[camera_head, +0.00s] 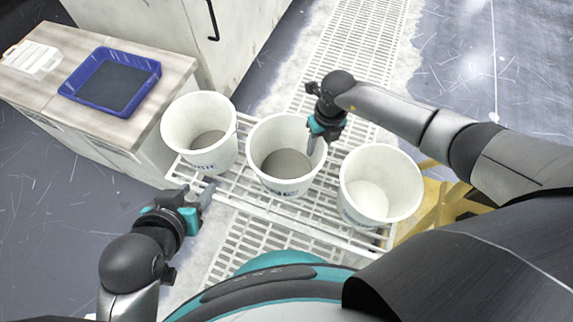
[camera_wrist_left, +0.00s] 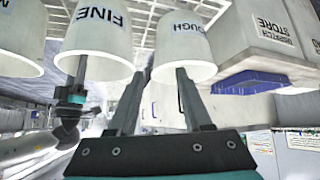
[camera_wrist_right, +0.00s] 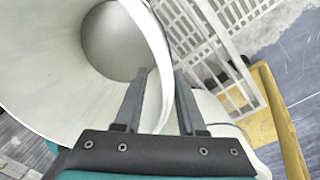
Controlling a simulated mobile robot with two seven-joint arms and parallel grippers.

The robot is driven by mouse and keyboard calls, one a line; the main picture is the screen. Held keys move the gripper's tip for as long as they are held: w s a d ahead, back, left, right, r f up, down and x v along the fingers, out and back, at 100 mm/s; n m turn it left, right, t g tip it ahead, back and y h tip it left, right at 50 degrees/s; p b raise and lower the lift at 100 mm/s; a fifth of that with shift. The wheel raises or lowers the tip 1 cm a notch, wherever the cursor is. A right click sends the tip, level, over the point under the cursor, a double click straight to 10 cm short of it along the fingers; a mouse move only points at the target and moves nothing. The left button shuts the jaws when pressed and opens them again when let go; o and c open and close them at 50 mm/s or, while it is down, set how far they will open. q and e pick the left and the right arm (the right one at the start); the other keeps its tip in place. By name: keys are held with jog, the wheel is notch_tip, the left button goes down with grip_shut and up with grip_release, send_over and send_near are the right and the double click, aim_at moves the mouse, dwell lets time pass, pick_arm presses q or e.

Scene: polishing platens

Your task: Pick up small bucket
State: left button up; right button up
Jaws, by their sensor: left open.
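Three white buckets stand in a row on a white slatted rack: the left bucket (camera_head: 200,108), marked ROUGH in the left wrist view (camera_wrist_left: 185,45); the middle bucket (camera_head: 265,135), marked FINE (camera_wrist_left: 97,40); and the right bucket (camera_head: 381,165). They look alike in size. The left and middle buckets have grey bottoms, the right one a pale bottom. My right gripper (camera_head: 314,143) is at the middle bucket's right rim. In the right wrist view its fingers (camera_wrist_right: 160,85) are apart, with the rim between them. My left gripper (camera_head: 207,193) is open and empty, in front of the left bucket.
A wooden-topped cabinet (camera_head: 70,105) at the left carries a blue tray (camera_head: 112,85) and a white item (camera_head: 32,58). A pale cabinet (camera_head: 225,50) stands behind. A yellow frame (camera_head: 440,205) lies right of the rack (camera_head: 240,202). The floor at the upper right is clear.

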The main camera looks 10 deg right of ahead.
jog(key=shift+w+f+b, duration=0.1)
jog(key=shift+f+b, duration=0.3)
jog(key=shift+f, duration=0.05)
jog(key=shift+a+f+b, duration=0.1)
jog(key=shift+f+b, duration=0.7)
jog(key=shift+f, duration=0.05)
pick_arm(q)
jog(key=shift+w+d+r+t+h, duration=0.3)
jog(key=shift+d+t+h, duration=0.15)
jog(key=shift+d+t, duration=0.45)
jog(key=shift+w+d+r+t+h, duration=0.3)
jog(key=shift+d+t+h, duration=0.2)
jog(key=shift+d+t, duration=0.4)
jog(key=shift+w+d+r+t+h, duration=0.2)
jog(key=shift+w+d+t+h, duration=0.2)
jog(key=shift+d+t, duration=0.45)
pick_arm(e)
jog(key=shift+f, duration=0.15)
grip_shut()
